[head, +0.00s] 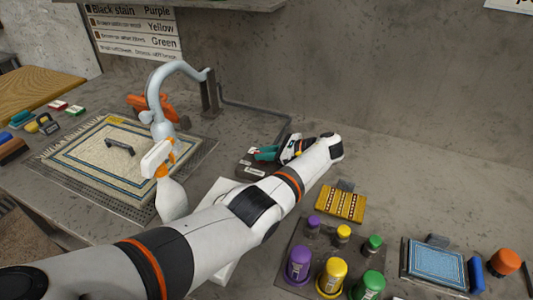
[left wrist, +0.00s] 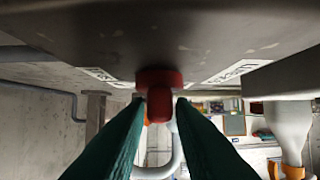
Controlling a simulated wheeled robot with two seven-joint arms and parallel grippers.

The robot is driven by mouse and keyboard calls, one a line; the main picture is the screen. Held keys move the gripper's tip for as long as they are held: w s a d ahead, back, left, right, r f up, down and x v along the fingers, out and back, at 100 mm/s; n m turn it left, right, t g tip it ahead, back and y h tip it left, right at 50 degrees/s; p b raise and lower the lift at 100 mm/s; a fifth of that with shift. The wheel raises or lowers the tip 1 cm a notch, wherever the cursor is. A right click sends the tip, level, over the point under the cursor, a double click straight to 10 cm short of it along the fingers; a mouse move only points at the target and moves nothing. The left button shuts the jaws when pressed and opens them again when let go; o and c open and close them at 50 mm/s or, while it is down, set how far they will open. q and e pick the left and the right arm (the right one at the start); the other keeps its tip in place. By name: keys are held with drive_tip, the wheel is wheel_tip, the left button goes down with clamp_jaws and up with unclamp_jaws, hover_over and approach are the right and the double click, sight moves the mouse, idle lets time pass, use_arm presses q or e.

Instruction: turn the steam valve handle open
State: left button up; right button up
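The steam valve's red handle (left wrist: 159,104) shows in the left wrist view, set on a dark grey panel (left wrist: 215,32) with white labels on both sides. My left gripper (head: 262,153) is at the dark valve plate (head: 246,168) in the head view. Its two teal fingers (left wrist: 160,112) stand one on each side of the red handle, with thin gaps seeming to show between fingers and handle. In the head view the handle is hidden behind the fingers. My right gripper is not in view.
A grey pipe (head: 262,111) runs behind the plate. A spray bottle (head: 171,190) and a patterned rug (head: 80,168) lie to the left. A yellow patterned block (head: 340,204), several coloured bottles (head: 331,275) and a blue rug sample (head: 436,263) stand to the right.

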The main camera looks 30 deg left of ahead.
use_arm(q)
drive_tip(key=shift+o, duration=0.9)
drive_tip(key=b+v, duration=0.6)
drive_tip(key=v, duration=0.6)
